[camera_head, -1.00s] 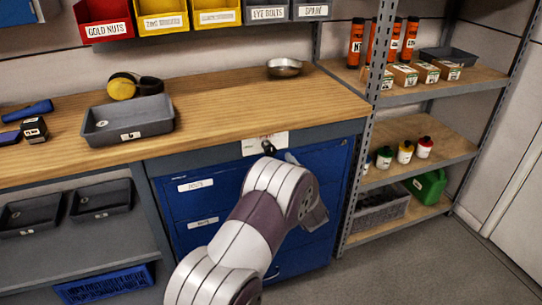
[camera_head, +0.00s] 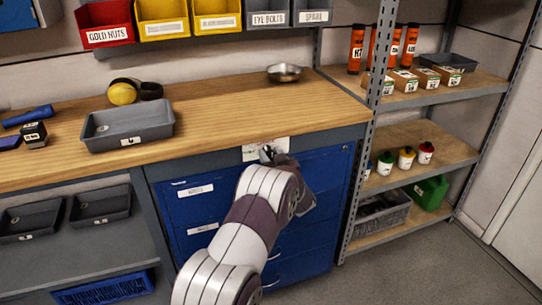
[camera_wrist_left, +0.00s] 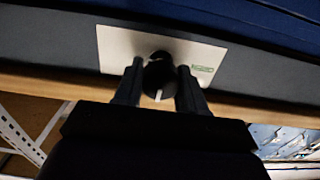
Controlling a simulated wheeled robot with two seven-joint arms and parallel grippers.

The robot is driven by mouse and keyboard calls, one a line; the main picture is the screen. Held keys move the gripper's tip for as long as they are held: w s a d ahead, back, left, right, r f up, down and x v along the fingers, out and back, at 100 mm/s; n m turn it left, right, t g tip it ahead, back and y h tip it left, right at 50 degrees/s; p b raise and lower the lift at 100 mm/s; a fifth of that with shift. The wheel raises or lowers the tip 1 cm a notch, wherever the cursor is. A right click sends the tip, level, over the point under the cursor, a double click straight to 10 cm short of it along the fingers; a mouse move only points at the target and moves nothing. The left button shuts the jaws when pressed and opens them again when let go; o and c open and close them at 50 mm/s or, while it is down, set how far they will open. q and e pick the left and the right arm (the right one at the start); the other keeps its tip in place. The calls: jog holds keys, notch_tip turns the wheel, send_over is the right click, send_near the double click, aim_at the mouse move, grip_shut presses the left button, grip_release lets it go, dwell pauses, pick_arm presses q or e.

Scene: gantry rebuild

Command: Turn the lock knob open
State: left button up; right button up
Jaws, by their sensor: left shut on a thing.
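The lock knob (camera_wrist_left: 158,76) is black and round with a white pointer mark. It sits on a pale plate (camera_wrist_left: 115,50) on the grey rail under the bench top. The plate also shows in the head view (camera_head: 252,155), above the blue drawers. My left gripper (camera_wrist_left: 160,73) is shut on the knob, one dark finger on each side. In the wrist view the white mark points towards the bottom of the picture, between the fingers. In the head view my left gripper (camera_head: 269,153) is at the plate and mostly hidden by my wrist. My right gripper is in neither view.
The blue drawer cabinet (camera_head: 215,212) is below the plate. The wooden bench top (camera_head: 225,115) above it holds a grey tray (camera_head: 155,128) and a metal bowl (camera_head: 284,72). A metal shelf post (camera_head: 367,150) stands to the right. A small green label (camera_wrist_left: 202,69) is on the plate.

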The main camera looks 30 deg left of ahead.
pick_arm(q)
jog(key=shift+n, duration=0.3)
jog(key=n+b, duration=0.3)
jog(key=n, duration=0.1)
jog(key=shift+f, duration=0.1)
jog(key=n+b, duration=0.4)
jog(key=shift+a+f+n, duration=0.1)
jog(key=shift+n, duration=0.3)
jog(key=n+b, duration=0.4)
jog(key=n, duration=0.1)
jog(key=shift+s+f+b, duration=0.1)
jog(key=shift+b, duration=0.3)
jog(key=shift+n+b, duration=1.45)
jog(key=shift+n, duration=0.45)
jog(key=o, duration=1)
jog(key=shift+s+a, duration=0.1)
